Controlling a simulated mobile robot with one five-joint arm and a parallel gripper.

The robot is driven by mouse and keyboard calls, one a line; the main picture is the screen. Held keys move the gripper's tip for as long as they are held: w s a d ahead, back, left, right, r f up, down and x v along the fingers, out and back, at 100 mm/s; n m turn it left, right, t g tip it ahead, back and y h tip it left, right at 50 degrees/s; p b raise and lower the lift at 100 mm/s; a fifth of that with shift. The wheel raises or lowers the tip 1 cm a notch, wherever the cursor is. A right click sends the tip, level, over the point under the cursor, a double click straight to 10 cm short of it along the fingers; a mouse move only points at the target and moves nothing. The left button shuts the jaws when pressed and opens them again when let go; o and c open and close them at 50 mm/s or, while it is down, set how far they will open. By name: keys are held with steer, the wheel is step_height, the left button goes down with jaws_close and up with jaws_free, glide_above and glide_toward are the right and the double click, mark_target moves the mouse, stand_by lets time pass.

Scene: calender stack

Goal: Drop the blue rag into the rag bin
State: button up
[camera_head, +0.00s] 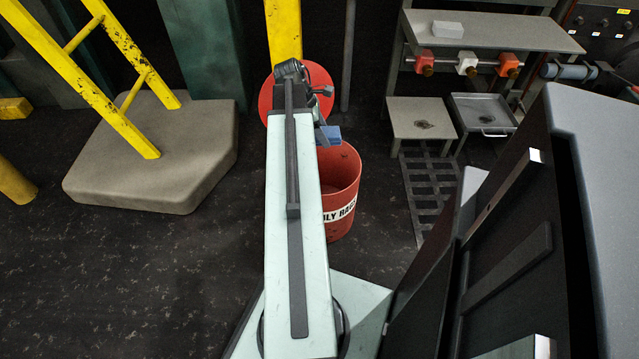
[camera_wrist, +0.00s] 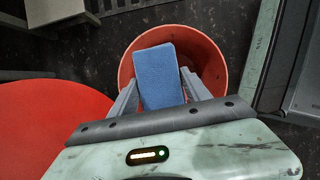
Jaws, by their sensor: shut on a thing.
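The blue rag (camera_wrist: 160,72) is a flat rectangular piece held between the two grey fingers of my gripper (camera_wrist: 159,88) in the wrist view. In the head view a small blue part of the rag (camera_head: 329,135) shows at the end of my arm. The rag bin (camera_head: 344,185) is an open red bucket with a white lettered label, partly hidden behind my arm. In the wrist view the rag lies over the open mouth of the bin (camera_wrist: 218,62). The rag's exact height above the rim cannot be told.
A round red lid (camera_head: 319,82) stands open behind the bin and shows large at the left of the wrist view (camera_wrist: 45,125). A yellow ladder (camera_head: 125,95) on a grey slab (camera_head: 190,165) is at left. A low grey stool (camera_head: 420,118) and shelf (camera_head: 490,30) are at right.

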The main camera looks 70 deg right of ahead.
step_height(320, 180, down, 6)
steer(key=b, duration=0.5)
steer(key=shift+r, duration=0.2)
steer(key=o, duration=1.3)
steer(key=shift+c, duration=0.2)
steer(key=p+v, duration=0.6)
steer(key=v, duration=0.1)
steer(key=shift+s+d+r+p, duration=0.1)
steer(key=shift+r+p, duration=0.05)
steer(key=shift+p, duration=0.2)
steer(key=shift+r+p, duration=0.35)
steer(key=shift+w, duration=0.25)
steer(key=shift+f, duration=0.1)
